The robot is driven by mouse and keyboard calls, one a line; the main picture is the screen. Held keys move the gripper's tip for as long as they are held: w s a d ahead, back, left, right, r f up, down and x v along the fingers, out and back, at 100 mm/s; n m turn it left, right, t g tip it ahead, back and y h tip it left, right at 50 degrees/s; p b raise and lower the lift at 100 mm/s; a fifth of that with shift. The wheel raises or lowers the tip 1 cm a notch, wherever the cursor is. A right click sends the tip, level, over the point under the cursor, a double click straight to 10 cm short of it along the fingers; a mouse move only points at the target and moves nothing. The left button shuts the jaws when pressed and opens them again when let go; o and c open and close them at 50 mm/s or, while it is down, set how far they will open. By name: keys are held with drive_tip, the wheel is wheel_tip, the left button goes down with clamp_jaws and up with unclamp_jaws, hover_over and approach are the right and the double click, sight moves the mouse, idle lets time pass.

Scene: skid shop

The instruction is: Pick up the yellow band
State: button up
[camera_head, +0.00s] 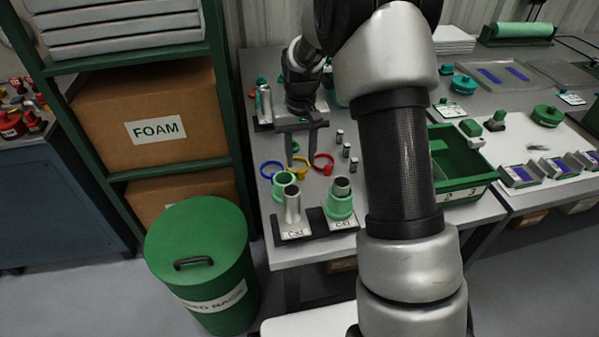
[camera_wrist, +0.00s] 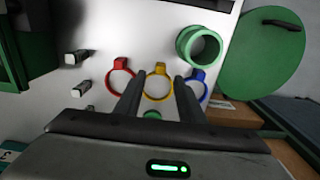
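The yellow band (camera_head: 300,174) lies flat on the grey table between a blue band (camera_head: 270,169) and a red band (camera_head: 323,162). In the wrist view the yellow band (camera_wrist: 158,71) is a ring with a small square tab. My gripper (camera_head: 301,162) is open and points down at the yellow band. In the wrist view its fingers (camera_wrist: 159,84) stand on either side of the yellow ring, with nothing held between them. The gap in height between the fingertips and the band cannot be judged.
Green ring fittings and metal cylinders stand on a black labelled stand (camera_head: 317,225) at the table's front. Small dark-topped vials (camera_head: 346,151) stand right of the bands. A green bin (camera_head: 465,172) is further right. A lidded green drum (camera_head: 200,250) stands by the table.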

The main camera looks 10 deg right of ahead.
sight(301, 171)
drive_tip(key=f, duration=0.1)
drive_tip(key=f+b, duration=0.1)
drive_tip(key=f, duration=0.2)
drive_tip(key=shift+s+f, duration=0.3)
drive_tip(key=shift+s, duration=0.05)
drive_tip(key=shift+r, duration=0.1)
clamp_jaws()
